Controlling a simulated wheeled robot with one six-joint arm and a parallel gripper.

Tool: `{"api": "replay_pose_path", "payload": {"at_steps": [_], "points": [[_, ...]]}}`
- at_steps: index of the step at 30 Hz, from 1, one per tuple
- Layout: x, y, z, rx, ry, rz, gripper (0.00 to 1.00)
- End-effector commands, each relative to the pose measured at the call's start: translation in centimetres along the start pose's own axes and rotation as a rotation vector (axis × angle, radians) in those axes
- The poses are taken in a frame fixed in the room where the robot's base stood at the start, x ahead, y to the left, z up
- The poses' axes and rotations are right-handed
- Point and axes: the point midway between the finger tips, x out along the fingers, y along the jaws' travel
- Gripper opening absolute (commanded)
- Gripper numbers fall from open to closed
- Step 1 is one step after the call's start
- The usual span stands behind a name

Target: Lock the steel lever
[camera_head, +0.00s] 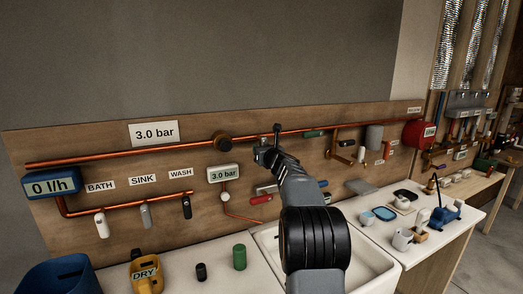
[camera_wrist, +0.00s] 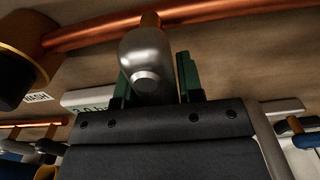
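The steel lever (camera_wrist: 147,62) is a rounded grey metal handle hanging from the copper pipe in the wrist view, its blunt end facing my camera. In the head view its small top (camera_head: 277,129) shows on the main pipe, just above my gripper (camera_head: 266,154). In the wrist view the two green fingers of my gripper (camera_wrist: 157,82) stand apart, one on each side of the lever. The lever hides part of the left finger. A narrow gap shows beside the right finger. I cannot tell whether the left finger touches the lever.
The copper pipe (camera_head: 180,146) runs along the wooden board. A round dark fitting (camera_head: 221,141) sits left of the lever, and a 3.0 bar gauge (camera_head: 223,174) is below it. A white sink (camera_head: 375,252) and a counter with a green cylinder (camera_head: 239,257) lie below.

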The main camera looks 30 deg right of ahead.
Motion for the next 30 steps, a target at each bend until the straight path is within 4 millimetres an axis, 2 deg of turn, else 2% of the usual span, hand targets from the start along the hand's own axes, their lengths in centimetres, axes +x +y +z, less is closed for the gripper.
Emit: {"api": "replay_pose_path", "payload": {"at_steps": [1, 6, 13, 17, 20, 30], "points": [[0.0, 0.0, 0.0, -0.001, 0.000, 0.000, 0.39], [0.0, 0.0, 0.1, -0.003, -0.001, 0.000, 0.55], [-0.1, 0.0, 0.1, -0.004, -0.002, 0.000, 0.55], [-0.8, -0.1, 0.1, -0.004, -0.003, -0.001, 0.55], [-2.3, -0.1, 0.0, -0.005, -0.004, -0.003, 0.55], [-9.2, -0.1, -0.1, -0.004, -0.004, -0.003, 0.55]]}}
